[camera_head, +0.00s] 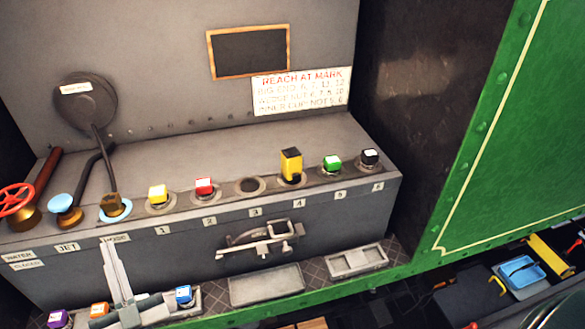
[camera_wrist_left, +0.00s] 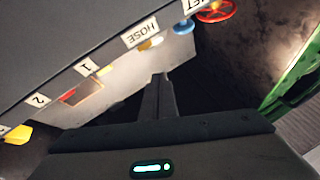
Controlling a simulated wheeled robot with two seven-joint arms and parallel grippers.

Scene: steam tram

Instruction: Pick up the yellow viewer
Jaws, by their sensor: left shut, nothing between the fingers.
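The thing that best fits the yellow viewer (camera_head: 291,162) is a tall yellow block with a dark top and foot. It stands upright at position 4 on the grey bench, in the head view. A smaller yellow cube (camera_head: 158,193) sits at position 1. My left gripper (camera_head: 110,245) is shut and empty in front of the bench, near the HOSE label, well to the left of the tall yellow block. Its closed fingers also show in the left wrist view (camera_wrist_left: 160,82). My right gripper is not in view.
The bench (camera_head: 180,158) also carries a red cube (camera_head: 204,186), an empty round socket (camera_head: 249,185), a green cube (camera_head: 332,162) and a black one (camera_head: 370,157). A pale metal handle (camera_head: 265,240) juts from its front. A green wall (camera_head: 510,130) stands at right.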

